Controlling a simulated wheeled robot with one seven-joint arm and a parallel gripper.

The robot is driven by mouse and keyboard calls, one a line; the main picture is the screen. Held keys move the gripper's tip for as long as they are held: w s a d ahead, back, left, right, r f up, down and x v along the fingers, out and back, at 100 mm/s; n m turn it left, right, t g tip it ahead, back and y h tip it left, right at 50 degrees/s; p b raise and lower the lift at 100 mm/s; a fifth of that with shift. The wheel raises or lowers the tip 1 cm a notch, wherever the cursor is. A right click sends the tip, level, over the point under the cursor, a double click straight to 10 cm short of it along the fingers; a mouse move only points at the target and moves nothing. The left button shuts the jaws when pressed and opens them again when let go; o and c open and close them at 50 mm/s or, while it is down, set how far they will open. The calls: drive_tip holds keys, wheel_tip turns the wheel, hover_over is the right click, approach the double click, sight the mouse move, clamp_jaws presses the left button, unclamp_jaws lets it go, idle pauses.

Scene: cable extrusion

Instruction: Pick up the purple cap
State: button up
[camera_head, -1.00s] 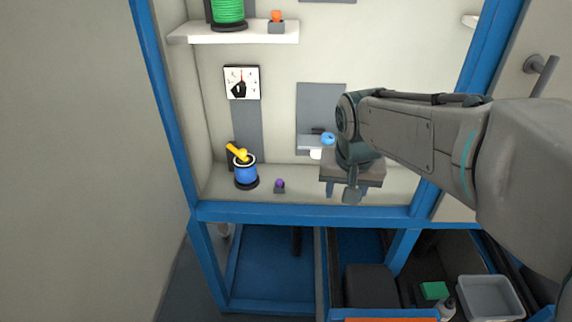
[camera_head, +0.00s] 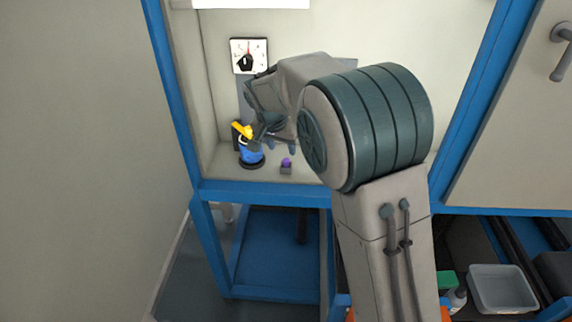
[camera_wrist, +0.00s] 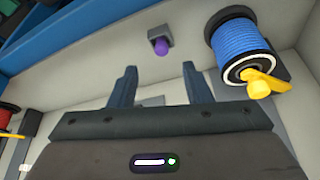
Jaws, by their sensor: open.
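The purple cap (camera_head: 286,162) sits on a small grey block (camera_head: 286,170) on the lower shelf of the blue-framed cabinet. In the wrist view the purple cap (camera_wrist: 161,47) shows at top centre on its grey block (camera_wrist: 160,34). My gripper (camera_wrist: 158,80) is open and empty. Its two fingers point toward the cap, which appears between and beyond the fingertips, with a gap. In the head view my arm covers much of the shelf to the right of the cap, and my gripper (camera_head: 280,147) shows just above it.
A blue spool (camera_head: 251,155) with a yellow handle (camera_head: 242,130) stands close left of the cap. The spool (camera_wrist: 243,47) is at right in the wrist view. The blue front beam (camera_head: 270,193) edges the shelf.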

sight(286, 159)
drive_tip(key=x, duration=0.7)
drive_tip(key=shift+w+f, duration=0.25)
drive_tip(key=shift+w, duration=0.1)
clamp_jaws()
